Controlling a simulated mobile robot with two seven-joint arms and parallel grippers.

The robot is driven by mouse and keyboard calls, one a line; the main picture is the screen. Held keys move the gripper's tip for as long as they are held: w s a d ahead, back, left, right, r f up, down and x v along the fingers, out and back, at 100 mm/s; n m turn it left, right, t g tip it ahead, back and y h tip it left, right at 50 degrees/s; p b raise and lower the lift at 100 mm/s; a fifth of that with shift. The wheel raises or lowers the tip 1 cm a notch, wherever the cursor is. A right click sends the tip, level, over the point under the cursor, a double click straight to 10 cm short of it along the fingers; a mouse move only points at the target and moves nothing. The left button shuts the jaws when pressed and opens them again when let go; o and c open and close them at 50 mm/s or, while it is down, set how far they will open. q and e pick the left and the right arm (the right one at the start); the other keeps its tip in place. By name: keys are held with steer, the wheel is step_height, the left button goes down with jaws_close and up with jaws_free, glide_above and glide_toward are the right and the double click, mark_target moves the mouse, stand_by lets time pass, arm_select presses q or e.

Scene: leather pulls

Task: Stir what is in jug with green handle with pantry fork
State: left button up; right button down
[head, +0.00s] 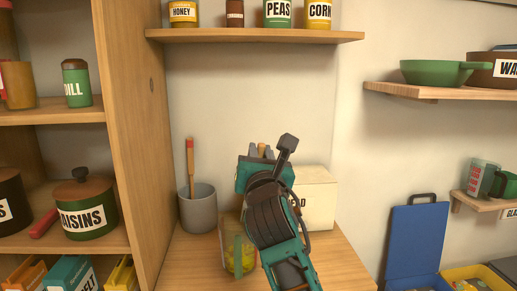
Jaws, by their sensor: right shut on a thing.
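The jug with green handle (229,256) stands on the wooden counter, clear-sided with yellow contents low inside. Its green handle (238,250) faces me. My right gripper (262,152) is above and behind the jug, shut on a wooden handle that shows between its dark fingers. I take this to be the pantry fork (261,149); its lower part is hidden behind my gripper and wrist, so I cannot tell whether it is inside the jug. My right arm covers the jug's right side. My left gripper is not in view.
A grey crock (198,209) holding a wooden-handled utensil (190,158) stands left of the jug. A cream box (316,200) stands right behind my arm. A tall wooden shelf side (140,130) bounds the left; a shelf of tins (255,36) hangs above. The counter's right front is clear.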

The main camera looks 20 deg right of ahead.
steer(key=f+b, duration=0.1)
steer(key=f, duration=0.2)
steer(key=w+f+b, duration=0.1)
steer(key=f+b, duration=0.1)
steer(key=w+a+f+b, duration=0.1)
steer(key=f, duration=0.2)
steer(key=shift+f, duration=0.3)
steer(key=shift+w+a+f+b, duration=0.1)
steer(key=shift+f+b, duration=0.6)
steer(key=shift+f, duration=0.1)
steer(key=shift+w+f+b, duration=0.15)
steer(key=shift+f+b, duration=0.2)
steer(key=shift+f, duration=0.2)
steer(key=shift+w+a+f, duration=0.1)
steer(key=shift+f, duration=0.25)
